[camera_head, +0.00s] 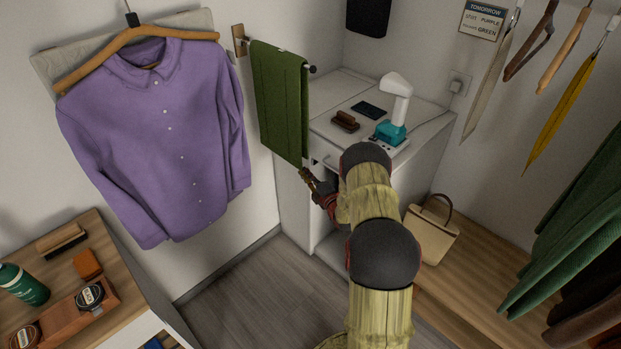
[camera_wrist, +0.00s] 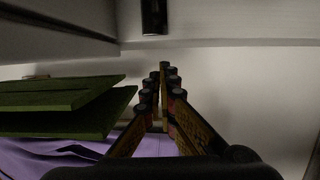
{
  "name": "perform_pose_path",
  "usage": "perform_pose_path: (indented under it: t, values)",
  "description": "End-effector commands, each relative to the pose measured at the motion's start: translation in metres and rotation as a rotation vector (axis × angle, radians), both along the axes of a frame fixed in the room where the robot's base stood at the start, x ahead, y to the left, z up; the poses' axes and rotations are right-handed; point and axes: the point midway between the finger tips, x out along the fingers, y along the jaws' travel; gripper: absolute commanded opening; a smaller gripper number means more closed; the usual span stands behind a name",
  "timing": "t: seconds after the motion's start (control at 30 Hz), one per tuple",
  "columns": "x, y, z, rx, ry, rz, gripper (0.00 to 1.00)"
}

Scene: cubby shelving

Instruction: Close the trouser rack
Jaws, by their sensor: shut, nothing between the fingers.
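The trouser rack is a bar that stands out from a wooden wall mount (camera_head: 239,40) and ends in a dark knob (camera_head: 312,69). Dark green trousers (camera_head: 279,100) hang over the bar, and also show at the left in the wrist view (camera_wrist: 60,92). My gripper (camera_head: 306,176) is shut and empty, near the trousers' lower right corner. In the wrist view its fingertips (camera_wrist: 163,68) are together, to the right of the green cloth and apart from it in the picture. Whether it touches the trousers in depth is unclear.
A white cabinet (camera_head: 400,178) stands right behind my gripper, with a brush (camera_head: 345,121), a dark flat item (camera_head: 369,109) and a white-and-teal device (camera_head: 391,130) on top. A purple shirt (camera_head: 165,130) hangs left. A handbag (camera_head: 432,232) sits right. Grey floor (camera_head: 245,300) is clear.

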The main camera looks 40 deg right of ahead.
Motion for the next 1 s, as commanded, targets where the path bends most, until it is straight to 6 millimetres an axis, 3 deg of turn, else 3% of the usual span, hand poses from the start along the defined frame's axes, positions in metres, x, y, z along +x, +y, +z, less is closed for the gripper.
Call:
perform_pose_path:
  t: [0.07,0.3,0.53,0.7,1.0]
  values:
    - [0.004,0.003,-0.003,0.001,0.002,0.0,0.0]
    - [-0.046,0.01,0.002,0.002,0.003,-0.002,0.0]
    - [-0.081,0.016,0.001,0.001,0.002,0.0,0.0]
    - [-0.091,0.019,-0.001,0.0,0.002,0.001,0.0]
    - [-0.093,0.019,-0.002,0.0,0.002,0.002,0.0]
